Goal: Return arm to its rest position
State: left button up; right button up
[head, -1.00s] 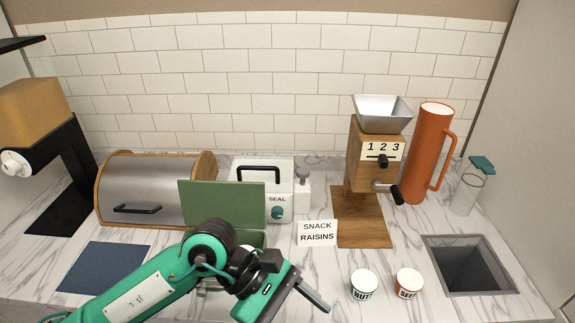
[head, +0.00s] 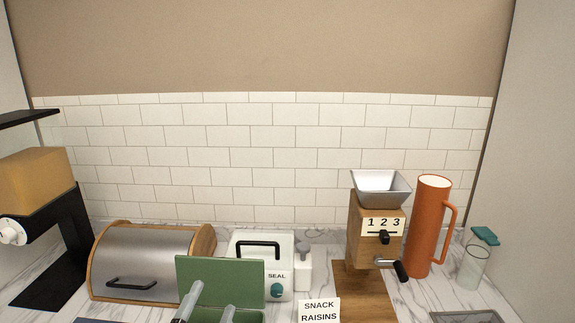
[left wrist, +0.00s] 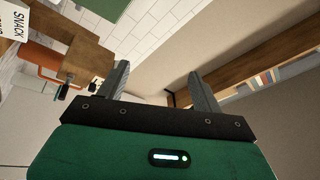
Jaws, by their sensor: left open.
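My left gripper (head: 206,305) shows at the bottom of the head view as two grey fingertips standing apart, in front of the open green box (head: 222,280). In the left wrist view its two fingers (left wrist: 160,88) are spread with nothing between them, with the wall and a wooden shelf beyond. The rest of my left arm is below the head view. My right gripper is not in view.
Along the counter stand a bread box (head: 148,262), a white sealer (head: 262,262), a snack raisins card (head: 319,311), a wooden grinder (head: 372,235), an orange pitcher (head: 427,225) and a glass jar (head: 473,266). A black-and-tan dispenser (head: 38,185) is at the left.

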pick_arm(q)
jog(key=s+a+f+n+g+y, duration=0.2)
jog(key=a+f+n+g, duration=0.1)
jog(key=f, duration=0.3)
jog(key=s+a+f+n+g+y, duration=0.1)
jog(key=s+a+f+n+g, duration=0.15)
jog(key=f, duration=0.35)
jog(key=s+a+f+n+g+y, duration=0.2)
jog(key=f+n+g, duration=0.1)
jog(key=f, duration=0.3)
jog(key=s+a+f+n+g, duration=0.1)
jog(key=s+f+n+g, duration=0.1)
jog(key=s+f+g, duration=0.45)
jog(key=s+a+f+n+g, duration=0.15)
jog(key=s+f, duration=0.25)
jog(key=s, duration=0.5)
notch_tip(320, 180, down, 32)
jog(key=g, duration=0.2)
jog(key=s+a+f+g, duration=0.1)
jog(key=s+a+f, duration=0.1)
jog(key=s+f, duration=1.6)
jog(key=shift+s+a+f, duration=0.3)
jog(key=shift+s+a, duration=0.05)
jog(key=shift+s, duration=0.35)
